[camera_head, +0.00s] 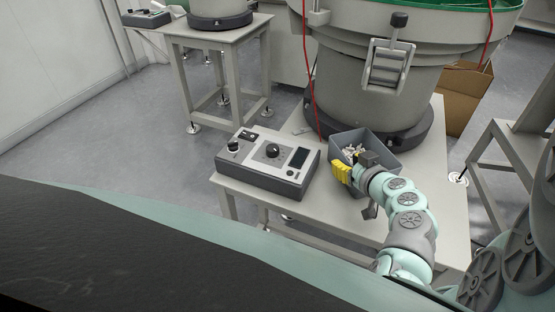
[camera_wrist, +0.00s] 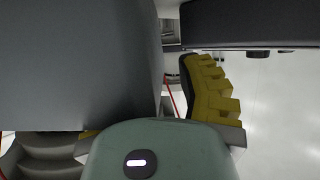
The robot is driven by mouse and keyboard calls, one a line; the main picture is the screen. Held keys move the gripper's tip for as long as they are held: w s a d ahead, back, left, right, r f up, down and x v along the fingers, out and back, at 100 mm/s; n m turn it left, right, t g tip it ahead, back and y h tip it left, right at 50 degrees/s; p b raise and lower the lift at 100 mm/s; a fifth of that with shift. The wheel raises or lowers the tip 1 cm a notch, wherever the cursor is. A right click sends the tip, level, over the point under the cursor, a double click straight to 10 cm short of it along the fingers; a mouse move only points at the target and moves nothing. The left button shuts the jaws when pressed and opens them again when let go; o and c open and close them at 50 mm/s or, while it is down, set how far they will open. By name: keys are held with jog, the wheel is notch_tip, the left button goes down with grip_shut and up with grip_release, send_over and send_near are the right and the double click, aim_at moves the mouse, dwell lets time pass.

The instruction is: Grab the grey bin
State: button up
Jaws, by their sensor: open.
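The grey bin (camera_head: 378,141) sits on the light table (camera_head: 322,205) in the head view and holds small white parts (camera_head: 352,152). My gripper (camera_head: 352,168) is at the bin's near side, with one yellow finger at its near left corner. The other finger is mostly hidden in the head view. In the wrist view, a large grey surface, seemingly the bin's wall (camera_wrist: 75,65), fills the left. A yellow ridged finger of my gripper (camera_wrist: 155,115) stands to its right, with a gap between. My gripper is open; contact with the bin cannot be told.
A control box (camera_head: 268,160) with knobs stands on the table left of the bin. A large bowl feeder (camera_head: 365,80) with a dark base stands close behind the bin. A red cable (camera_head: 310,85) hangs beside it. A cardboard box (camera_head: 463,95) is at the back right.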

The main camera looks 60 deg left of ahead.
grip_shut()
dwell(0.6)
